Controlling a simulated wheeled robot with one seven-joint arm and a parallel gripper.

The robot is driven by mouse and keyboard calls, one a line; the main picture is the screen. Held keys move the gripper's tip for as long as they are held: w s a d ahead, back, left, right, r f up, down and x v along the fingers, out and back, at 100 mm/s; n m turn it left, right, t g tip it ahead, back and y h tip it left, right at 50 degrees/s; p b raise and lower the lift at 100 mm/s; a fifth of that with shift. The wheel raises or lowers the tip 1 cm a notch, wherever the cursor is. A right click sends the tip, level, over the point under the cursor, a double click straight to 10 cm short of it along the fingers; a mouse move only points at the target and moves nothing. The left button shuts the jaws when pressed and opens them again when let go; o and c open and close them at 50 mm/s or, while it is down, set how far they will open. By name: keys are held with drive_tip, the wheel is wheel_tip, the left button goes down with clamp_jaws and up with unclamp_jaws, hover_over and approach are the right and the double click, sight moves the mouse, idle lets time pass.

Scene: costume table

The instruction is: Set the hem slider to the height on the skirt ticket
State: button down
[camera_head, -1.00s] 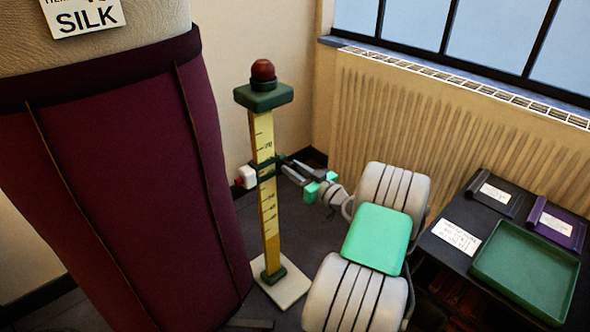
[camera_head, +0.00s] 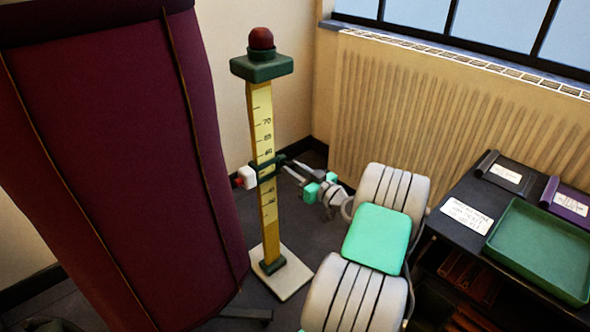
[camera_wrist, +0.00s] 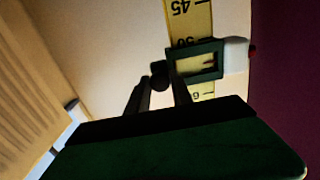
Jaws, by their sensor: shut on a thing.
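The hem slider (camera_head: 266,169) is a dark green collar around the upright yellow rule (camera_head: 270,215). A white block with a red tip (camera_head: 245,178) sticks out of its left side. The slider sits just below the mark that looks like 60. In the wrist view the slider (camera_wrist: 197,64) frames a small window, with the rule's figures upside down, 45 and 50 on one side. My gripper (camera_head: 288,166) is at the slider's right side, shut on its dark knob (camera_wrist: 158,70). The skirt ticket is out of view.
The dark red skirt (camera_head: 115,165) stands close on the left. The rule has a pale base plate (camera_head: 290,277) and a red-knobbed green top (camera_head: 262,68). At right a dark table holds a green tray (camera_head: 545,245) and cards. A radiator (camera_head: 420,110) is behind.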

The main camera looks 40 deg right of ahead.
wheel_tip(320, 180, down, 8)
drive_tip(key=b, duration=0.1)
idle(0.5)
drive_tip(key=shift+f, duration=0.4)
drive_tip(key=c, duration=1.1)
unclamp_jaws()
drive_tip(key=shift+o, duration=0.2)
drive_tip(key=shift+r, duration=0.1)
